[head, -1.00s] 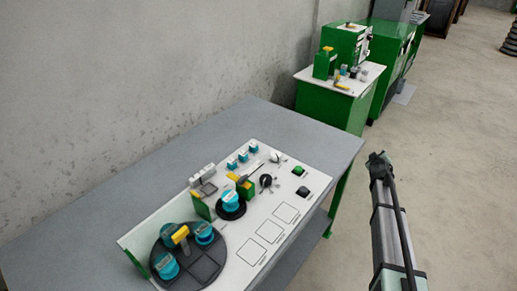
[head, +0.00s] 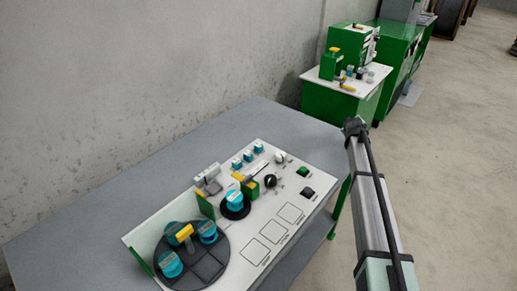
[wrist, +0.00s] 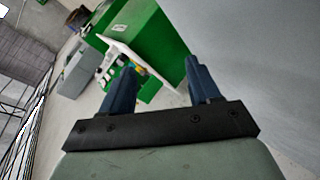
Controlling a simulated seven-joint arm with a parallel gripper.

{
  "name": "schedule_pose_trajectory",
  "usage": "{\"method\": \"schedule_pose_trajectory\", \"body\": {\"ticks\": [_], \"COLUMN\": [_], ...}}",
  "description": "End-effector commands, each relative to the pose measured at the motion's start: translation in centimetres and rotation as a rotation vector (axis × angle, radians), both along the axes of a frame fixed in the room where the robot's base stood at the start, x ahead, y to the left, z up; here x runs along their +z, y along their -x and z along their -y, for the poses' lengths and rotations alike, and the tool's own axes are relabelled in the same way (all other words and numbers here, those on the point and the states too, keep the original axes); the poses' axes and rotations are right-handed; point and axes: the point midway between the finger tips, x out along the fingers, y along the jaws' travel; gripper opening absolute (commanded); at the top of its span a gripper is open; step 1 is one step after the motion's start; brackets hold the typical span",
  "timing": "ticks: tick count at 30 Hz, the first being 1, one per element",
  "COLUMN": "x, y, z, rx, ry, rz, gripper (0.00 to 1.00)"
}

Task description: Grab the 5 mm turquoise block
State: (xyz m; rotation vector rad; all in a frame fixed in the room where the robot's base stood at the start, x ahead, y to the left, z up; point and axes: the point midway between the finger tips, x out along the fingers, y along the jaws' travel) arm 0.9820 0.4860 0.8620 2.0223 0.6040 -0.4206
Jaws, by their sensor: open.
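Three small turquoise blocks (head: 248,156) stand in a row at the back of the white panel in the head view. Larger turquoise pieces sit on a dark round plate (head: 207,264) at the front left, and another turquoise piece (head: 235,199) sits on a small black disc near the panel's middle. Any size markings are too small to read, so I cannot tell which block is 5 mm. My gripper (wrist: 159,66) shows in the wrist view with its two blue fingers apart and nothing between them. It points toward the distant green machines, away from the panel.
The white panel (head: 262,228) lies on a grey table (head: 110,185) beside a concrete wall. Knobs, a green button (head: 303,171) and upright green plates stand on the panel. Green machines (head: 341,100) stand beyond the table.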

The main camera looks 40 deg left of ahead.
Motion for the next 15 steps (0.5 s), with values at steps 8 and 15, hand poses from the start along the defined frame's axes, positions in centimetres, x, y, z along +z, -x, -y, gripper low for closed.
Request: {"method": "schedule_pose_trajectory", "body": {"ticks": [8,15], "x": [1.7,4.8], "y": [7.9,19.0], "z": [-11.7,-20.8], "rx": [0.044,0.141], "ry": [0.103,0.246], "rz": [-0.319,-0.627], "gripper": [0.62,0.62]}}
